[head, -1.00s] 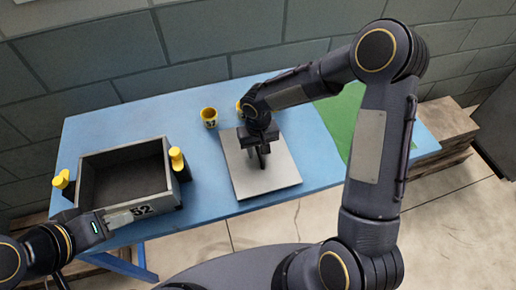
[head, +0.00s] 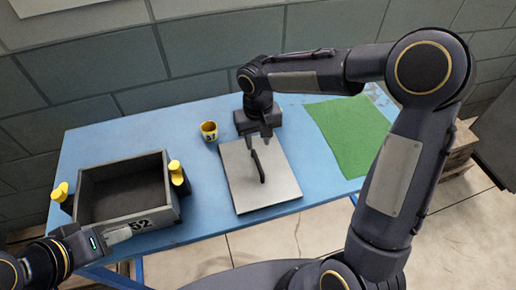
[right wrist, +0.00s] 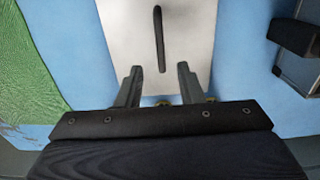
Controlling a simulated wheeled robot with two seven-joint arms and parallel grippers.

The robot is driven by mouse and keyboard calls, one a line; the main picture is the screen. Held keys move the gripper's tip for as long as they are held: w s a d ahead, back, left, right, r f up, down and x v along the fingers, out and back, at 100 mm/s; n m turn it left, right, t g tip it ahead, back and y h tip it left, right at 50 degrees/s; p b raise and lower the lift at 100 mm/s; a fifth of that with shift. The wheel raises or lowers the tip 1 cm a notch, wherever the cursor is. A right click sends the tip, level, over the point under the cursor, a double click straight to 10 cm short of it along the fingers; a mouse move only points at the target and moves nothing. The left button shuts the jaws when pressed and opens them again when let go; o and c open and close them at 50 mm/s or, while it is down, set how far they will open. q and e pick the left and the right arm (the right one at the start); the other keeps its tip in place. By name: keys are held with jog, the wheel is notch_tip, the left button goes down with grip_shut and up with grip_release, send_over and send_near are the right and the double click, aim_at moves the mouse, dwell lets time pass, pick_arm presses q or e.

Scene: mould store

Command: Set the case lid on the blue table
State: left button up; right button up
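The case lid (head: 238,182), a flat light-grey plate with a black bar handle (head: 258,166), lies flat on the blue table (head: 205,232). It also shows in the right wrist view (right wrist: 185,40). My right gripper (head: 267,135) is just behind the handle, near the lid's back edge, apart from the handle. Its fingers (right wrist: 160,78) are spread with nothing between them. The open grey case (head: 148,222), marked 52, stands at the table's left. My left gripper (head: 120,231) is at the case's front wall; whether it grips it is unclear.
Yellow-topped dark posts or clamps (head: 176,172) stand at both sides of the case. A green cloth (head: 350,132) covers the table's right part.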

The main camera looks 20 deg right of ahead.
jog(key=s+d+r+t+y, duration=0.1)
jog(key=s+d+r+t, duration=0.1)
jog(key=s+d+r, duration=0.6)
jog(key=s+m+t+y, duration=0.2)
jog(key=s+t, duration=0.1)
jog(key=s, duration=1.1)
jog(key=shift+a+t+y, duration=0.25)
jog(key=shift+t+y, duration=0.05)
jog(key=shift+y, duration=0.1)
